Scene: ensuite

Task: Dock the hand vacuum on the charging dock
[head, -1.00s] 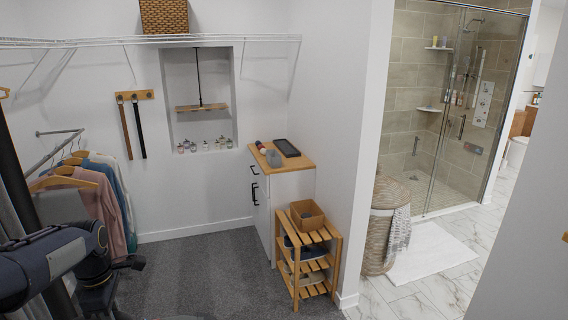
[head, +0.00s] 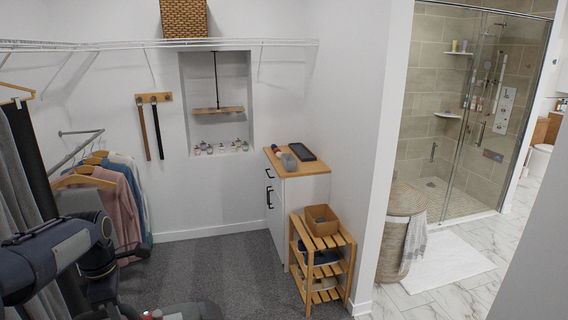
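I cannot make out a hand vacuum or a charging dock for certain. Small items stand on the wooden top of a white cabinet (head: 289,203) in the head view: a grey rounded thing (head: 289,162), a small dark and reddish thing (head: 276,150) and a flat black tray-like thing (head: 302,152). They are too small to name surely. My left arm comes in at the lower left, bent, and its gripper is not clearly shown. My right gripper is out of view.
A slatted wooden shelf (head: 327,243) with a box (head: 320,219) on top stands before the cabinet. Clothes (head: 108,195) hang at the left. A wicker hamper (head: 399,235) stands past the wall's end (head: 378,150). The grey carpet (head: 235,268) is open in the middle.

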